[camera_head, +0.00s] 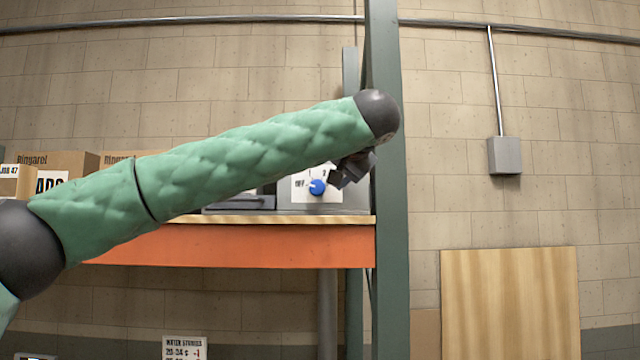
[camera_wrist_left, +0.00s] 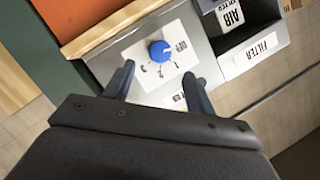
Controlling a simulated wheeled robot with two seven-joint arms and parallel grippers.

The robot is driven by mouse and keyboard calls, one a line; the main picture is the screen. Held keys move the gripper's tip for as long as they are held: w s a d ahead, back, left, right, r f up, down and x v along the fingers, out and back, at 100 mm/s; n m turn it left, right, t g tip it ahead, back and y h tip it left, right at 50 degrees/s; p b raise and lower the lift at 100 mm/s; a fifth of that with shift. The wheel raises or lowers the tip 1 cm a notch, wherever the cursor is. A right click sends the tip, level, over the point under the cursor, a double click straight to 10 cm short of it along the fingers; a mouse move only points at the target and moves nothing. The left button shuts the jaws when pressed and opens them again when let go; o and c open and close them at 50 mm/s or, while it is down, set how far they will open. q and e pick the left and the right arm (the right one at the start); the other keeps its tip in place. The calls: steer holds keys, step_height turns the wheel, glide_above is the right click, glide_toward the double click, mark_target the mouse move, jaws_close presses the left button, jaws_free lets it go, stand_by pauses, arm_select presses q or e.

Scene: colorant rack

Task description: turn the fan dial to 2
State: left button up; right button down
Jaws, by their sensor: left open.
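The blue fan dial (camera_head: 317,187) sits on a white label plate (camera_head: 301,190) on the front of a grey box (camera_head: 345,208) on the shelf. The plate is marked OFF, 1 and 2, with a further mark in the wrist view. The dial's white mark appears to point toward OFF. My left gripper (camera_head: 347,171) is just right of and above the dial in the head view. In the left wrist view the gripper (camera_wrist_left: 160,72) is open, its fingertips apart on either side below the dial (camera_wrist_left: 160,50), not visibly touching it. My right gripper is out of view.
A green upright post (camera_head: 391,220) stands close right of the box. The orange shelf beam (camera_head: 250,246) runs below. Cardboard boxes (camera_head: 70,160) stand at the left of the shelf. A tray labelled FILTER (camera_wrist_left: 255,58) adjoins the box in the wrist view.

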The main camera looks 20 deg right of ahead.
mark_target(318, 186)
arm_select(q)
steer(key=p+x, duration=0.4)
steer(key=x, duration=0.2)
steer(key=shift+w+r, duration=0.15)
steer(key=shift+w+f, duration=0.35)
steer(key=shift+w, duration=0.2)
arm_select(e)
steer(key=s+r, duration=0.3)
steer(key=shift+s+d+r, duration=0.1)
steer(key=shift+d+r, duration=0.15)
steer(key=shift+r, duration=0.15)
arm_select(q)
steer(key=c, duration=1)
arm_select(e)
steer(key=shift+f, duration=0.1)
